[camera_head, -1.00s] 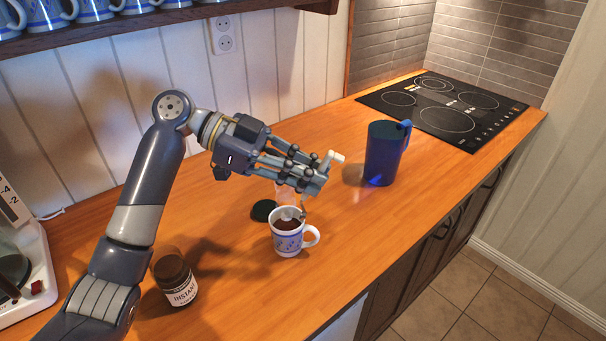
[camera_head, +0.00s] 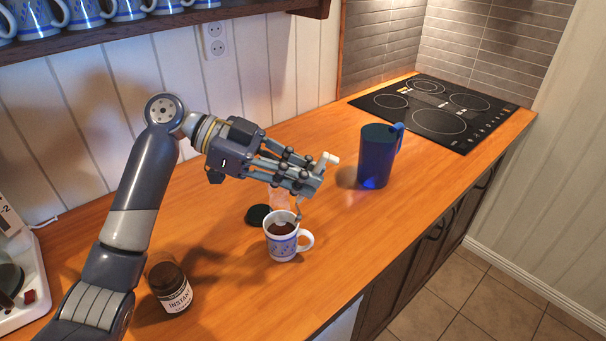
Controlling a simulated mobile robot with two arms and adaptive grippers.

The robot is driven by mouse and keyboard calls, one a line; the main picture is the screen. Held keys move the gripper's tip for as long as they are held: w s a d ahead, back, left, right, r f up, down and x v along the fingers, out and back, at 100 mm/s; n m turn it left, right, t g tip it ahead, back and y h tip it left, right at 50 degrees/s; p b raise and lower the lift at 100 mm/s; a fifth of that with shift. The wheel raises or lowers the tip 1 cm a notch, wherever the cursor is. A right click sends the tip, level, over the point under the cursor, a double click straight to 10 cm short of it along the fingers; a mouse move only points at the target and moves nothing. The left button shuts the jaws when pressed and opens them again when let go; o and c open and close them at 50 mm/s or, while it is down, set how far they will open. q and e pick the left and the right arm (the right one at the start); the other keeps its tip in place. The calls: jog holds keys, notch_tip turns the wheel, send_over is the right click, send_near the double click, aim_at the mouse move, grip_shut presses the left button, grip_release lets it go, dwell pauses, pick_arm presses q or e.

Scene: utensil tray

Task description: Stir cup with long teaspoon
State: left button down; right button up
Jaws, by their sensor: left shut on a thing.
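The cup (camera_head: 283,246) is a white mug with a blue pattern and its handle to the right. It stands upright on the counter with dark brown contents. My left gripper (camera_head: 318,178) is above the cup, a little to its right, shut on the long teaspoon (camera_head: 298,211). The spoon's pale handle end sticks out past the fingertips at the upper right. Its thin lower part runs down to the cup's rim; the fingers hide the middle. I cannot tell how deep the spoon tip sits. My right gripper is not in view.
A jar labelled INSTANT (camera_head: 171,287) stands at the lower left, and a dark lid (camera_head: 258,214) lies behind the cup. A blue pitcher (camera_head: 375,158) stands to the right, before the black cooktop (camera_head: 434,111). The counter (camera_head: 345,225) right of the cup is clear.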

aim_at(320, 158)
pick_arm(q)
jog(key=shift+r+p, duration=1.7)
jog(key=shift+r, duration=0.9)
jog(key=shift+f, duration=0.15)
